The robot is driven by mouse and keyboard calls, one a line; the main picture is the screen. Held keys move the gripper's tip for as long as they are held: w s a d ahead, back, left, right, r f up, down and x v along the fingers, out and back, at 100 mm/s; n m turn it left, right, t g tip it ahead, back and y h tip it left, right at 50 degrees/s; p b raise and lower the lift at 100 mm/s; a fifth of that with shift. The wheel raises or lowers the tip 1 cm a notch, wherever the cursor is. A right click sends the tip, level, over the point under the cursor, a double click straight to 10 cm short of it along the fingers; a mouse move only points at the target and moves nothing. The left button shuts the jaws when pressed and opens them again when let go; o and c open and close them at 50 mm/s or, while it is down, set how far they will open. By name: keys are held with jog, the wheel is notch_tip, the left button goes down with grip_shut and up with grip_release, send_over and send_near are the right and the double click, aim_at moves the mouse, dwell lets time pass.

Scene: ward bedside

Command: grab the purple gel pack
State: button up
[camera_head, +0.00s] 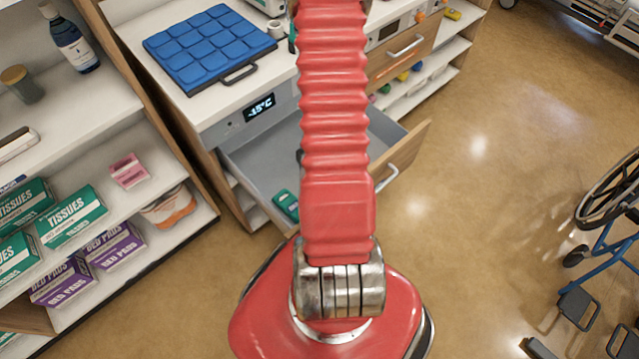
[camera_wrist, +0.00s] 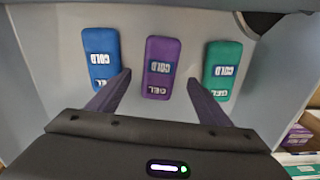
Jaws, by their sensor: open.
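The purple gel pack (camera_wrist: 161,58) lies flat in an open drawer (camera_wrist: 262,60), in the middle of three packs in the wrist view. A blue pack (camera_wrist: 101,52) lies to its left and a green pack (camera_wrist: 221,58) to its right. My gripper (camera_wrist: 160,82) is open and empty, its two dark fingers pointing toward the packs, one on each side of the purple pack's near end. The head view shows the drawer (camera_head: 248,165) with the green pack (camera_head: 287,205) in it; my red arm hides the purple and blue packs there.
A blue padded tray (camera_head: 208,46) lies on the counter above the drawer, by a display reading -15°C. Shelves at left hold tissues boxes (camera_head: 70,216) and bed pads boxes (camera_head: 115,245). A wheelchair (camera_head: 607,215) stands at right. The floor between is clear.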

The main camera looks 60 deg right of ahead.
jog(key=shift+f, duration=2.3)
jog(key=c, duration=1.3)
jog(key=shift+d+r, duration=0.1)
jog(key=shift+r, duration=0.1)
jog(key=shift+r, duration=4.85)
